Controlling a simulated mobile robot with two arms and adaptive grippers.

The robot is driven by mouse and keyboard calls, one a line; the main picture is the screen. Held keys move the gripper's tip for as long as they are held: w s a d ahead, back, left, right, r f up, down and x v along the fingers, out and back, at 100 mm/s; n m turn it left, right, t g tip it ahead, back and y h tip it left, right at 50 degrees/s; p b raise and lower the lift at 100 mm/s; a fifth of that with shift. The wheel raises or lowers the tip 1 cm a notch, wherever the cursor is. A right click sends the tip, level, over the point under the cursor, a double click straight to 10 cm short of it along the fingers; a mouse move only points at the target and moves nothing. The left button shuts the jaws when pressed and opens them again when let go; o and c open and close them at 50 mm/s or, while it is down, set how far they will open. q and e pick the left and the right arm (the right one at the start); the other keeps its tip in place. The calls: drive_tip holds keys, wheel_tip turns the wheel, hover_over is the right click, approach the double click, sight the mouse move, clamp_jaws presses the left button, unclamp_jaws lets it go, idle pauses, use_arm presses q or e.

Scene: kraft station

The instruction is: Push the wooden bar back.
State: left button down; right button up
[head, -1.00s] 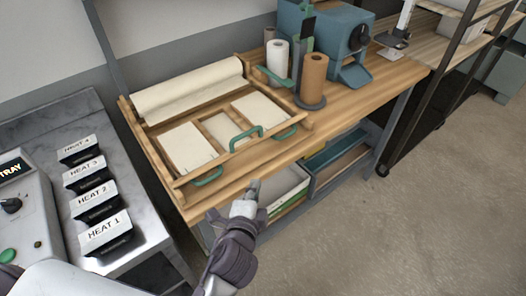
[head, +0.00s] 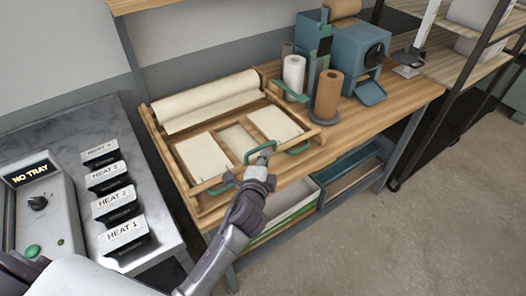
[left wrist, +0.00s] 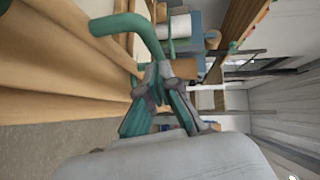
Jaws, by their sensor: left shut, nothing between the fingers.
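The wooden bar (head: 203,185) is the front rail of a wooden frame on the bench, with green handles (head: 297,148) along it. My left gripper (head: 263,158) is shut and empty. It is at the middle handle, in front of the bar, and covers part of both. In the left wrist view the shut fingertips (left wrist: 152,78) are close to a bent green handle (left wrist: 130,27). I cannot tell whether they touch it. My right gripper is not in view.
Cream sheets (head: 205,157) lie in the frame behind the bar, with a cream roll (head: 205,102) at its back. Paper rolls (head: 328,95) and a blue machine (head: 350,68) stand to the right. A metal counter (head: 75,140) with heat labels is at left.

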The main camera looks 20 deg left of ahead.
use_arm(q)
drive_tip(key=shift+w+a, duration=0.2)
drive_tip(key=shift+a, duration=0.2)
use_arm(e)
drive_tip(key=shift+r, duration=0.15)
use_arm(q)
drive_tip(key=shift+f, duration=0.1)
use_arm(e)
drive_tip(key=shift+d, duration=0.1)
